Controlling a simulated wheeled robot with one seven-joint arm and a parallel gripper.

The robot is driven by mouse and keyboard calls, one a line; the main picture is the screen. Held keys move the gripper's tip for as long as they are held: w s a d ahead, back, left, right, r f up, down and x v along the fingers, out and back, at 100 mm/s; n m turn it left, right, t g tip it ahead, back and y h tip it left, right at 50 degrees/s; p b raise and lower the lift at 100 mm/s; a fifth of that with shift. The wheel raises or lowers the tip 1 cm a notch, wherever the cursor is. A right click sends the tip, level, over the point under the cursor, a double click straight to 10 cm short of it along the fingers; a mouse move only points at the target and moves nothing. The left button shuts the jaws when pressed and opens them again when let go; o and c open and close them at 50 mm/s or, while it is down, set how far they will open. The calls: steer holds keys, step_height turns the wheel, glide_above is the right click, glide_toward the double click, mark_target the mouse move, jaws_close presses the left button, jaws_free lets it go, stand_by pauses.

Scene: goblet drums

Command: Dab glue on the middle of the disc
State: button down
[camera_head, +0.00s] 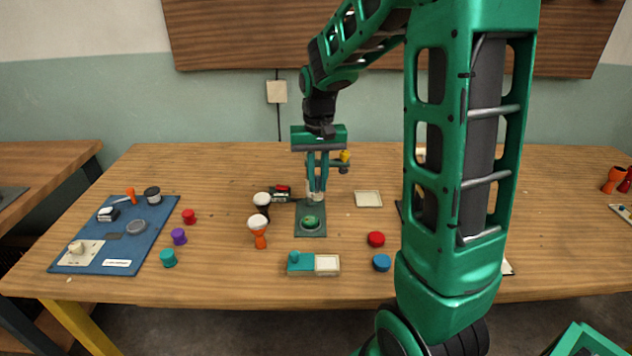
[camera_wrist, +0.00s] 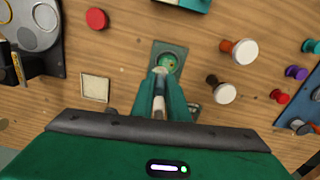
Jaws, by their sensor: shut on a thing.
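The green disc (camera_head: 311,221) lies in a dark green square holder (camera_head: 302,232) near the middle of the table, and the disc also shows in the wrist view (camera_wrist: 169,62). My gripper (camera_head: 317,190) points down just behind the disc. It is shut on a slim pale thing, likely the glue bottle (camera_wrist: 159,104), with a whitish tip at the near edge of the disc in the wrist view. The fingers hide much of it. I cannot tell whether the tip touches the disc.
Two white-topped goblet drums, one dark (camera_head: 262,200) and one orange (camera_head: 258,228), stand left of the holder. A pale square pad (camera_head: 368,199) lies to the right. A teal-and-white block (camera_head: 314,264) and a red cap (camera_head: 376,239) are nearer. A blue tray (camera_head: 150,235) lies far left.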

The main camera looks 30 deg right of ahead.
mark_target(316, 193)
steer(key=shift+f, duration=3.45)
steer(key=shift+a+f, duration=0.25)
steer(key=shift+w+a+r, duration=0.1)
steer(key=shift+w+a, duration=0.25)
steer(key=shift+a, duration=0.2)
steer(key=shift+w+a, duration=0.7)
steer(key=shift+a, duration=0.15)
steer(key=shift+s+d, duration=0.3)
steer(key=shift+d, duration=0.25)
steer(key=shift+s+d, duration=0.25)
steer(key=shift+d, duration=0.25)
steer(key=shift+s+d, duration=0.45)
steer(key=shift+r, duration=0.25)
steer(key=shift+d+r, duration=0.1)
steer(key=shift+r, duration=3.5)
steer(key=shift+s+f, duration=0.1)
